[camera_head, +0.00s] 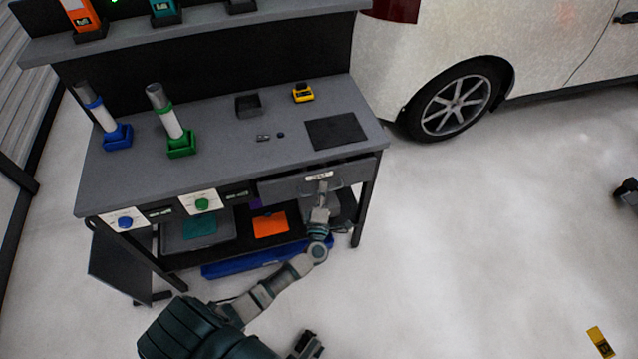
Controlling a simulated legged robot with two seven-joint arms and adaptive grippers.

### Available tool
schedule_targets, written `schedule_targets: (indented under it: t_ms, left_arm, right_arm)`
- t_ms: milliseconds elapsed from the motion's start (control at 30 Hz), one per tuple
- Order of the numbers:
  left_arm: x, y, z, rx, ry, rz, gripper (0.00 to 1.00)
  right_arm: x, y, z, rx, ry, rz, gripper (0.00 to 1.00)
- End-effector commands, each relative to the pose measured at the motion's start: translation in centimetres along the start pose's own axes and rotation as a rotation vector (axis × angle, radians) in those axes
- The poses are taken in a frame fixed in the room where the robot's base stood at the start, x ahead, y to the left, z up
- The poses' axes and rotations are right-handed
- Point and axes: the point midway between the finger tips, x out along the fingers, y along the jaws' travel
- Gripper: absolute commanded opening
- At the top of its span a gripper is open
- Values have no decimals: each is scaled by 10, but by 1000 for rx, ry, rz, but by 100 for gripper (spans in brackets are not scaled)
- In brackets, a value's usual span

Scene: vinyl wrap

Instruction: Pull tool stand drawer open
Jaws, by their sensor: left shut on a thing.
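The tool stand (225,115) is a dark grey workbench with a back panel and upper shelf. Its wide grey drawer (283,190) sits under the right part of the top, with a pale label and handle (320,176) at its middle. The drawer looks closed or nearly so; a small gap cannot be told. My left gripper (322,189) is at the front of the drawer, shut on the handle. Its fingertips are small and partly merge with the handle. A dark part at the bottom edge (306,346) may be my right gripper; its jaws are unclear.
Wrapped rolls in blue (118,136) and green (181,146) holders, a yellow item (303,92) and a black mat (336,132) are on the top. An orange sheet (270,225) lies on the lower shelf. A white car (520,50) stands behind right. The floor at right is mostly clear.

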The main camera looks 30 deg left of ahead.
Motion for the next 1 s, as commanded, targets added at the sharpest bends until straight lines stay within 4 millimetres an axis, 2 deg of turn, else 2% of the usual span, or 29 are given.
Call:
schedule_targets:
  t_ms: [200, 400, 700, 1000]
  left_arm:
    - [-52, 8, 22, -3, -6, -16, 0]
    - [-100, 16, 42, -2, -7, -16, 0]
    - [-154, 26, 64, 1, -7, -15, 0]
    - [-176, 30, 73, 1, -8, -13, 0]
  right_arm:
    - [42, -1, 5, -5, -15, -1, 40]
    - [72, -2, 14, -9, -23, -2, 40]
    - [92, -3, 23, -12, -31, -3, 40]
    - [97, -3, 26, -12, -32, -3, 40]
